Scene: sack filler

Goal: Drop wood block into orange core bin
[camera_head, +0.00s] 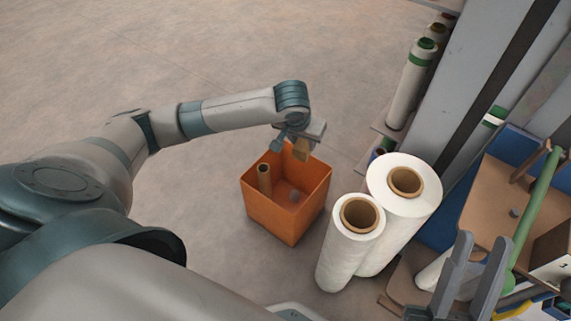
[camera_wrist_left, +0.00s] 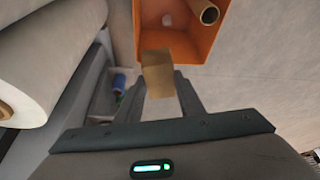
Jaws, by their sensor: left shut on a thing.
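The wood block (camera_head: 302,150) is a small tan piece held by my left gripper (camera_head: 292,146). In the left wrist view the block (camera_wrist_left: 158,73) sits between the two fingertips. The orange core bin (camera_head: 279,217) stands on the floor with its top open. In the head view the block overlaps the bin's far rim; its exact height above the bin is hard to tell. In the left wrist view the block overlaps the bin's edge (camera_wrist_left: 180,46). A brown cardboard core stands inside the bin. My right gripper (camera_head: 484,242) is open and empty at the lower right.
Two large white film rolls (camera_head: 335,262) (camera_head: 405,225) stand upright just right of the bin. A shelf with a green-banded roll (camera_head: 408,88) and grey machine posts lie further right. A wooden workbench (camera_head: 500,205) is at the right. The floor left of and behind the bin is clear.

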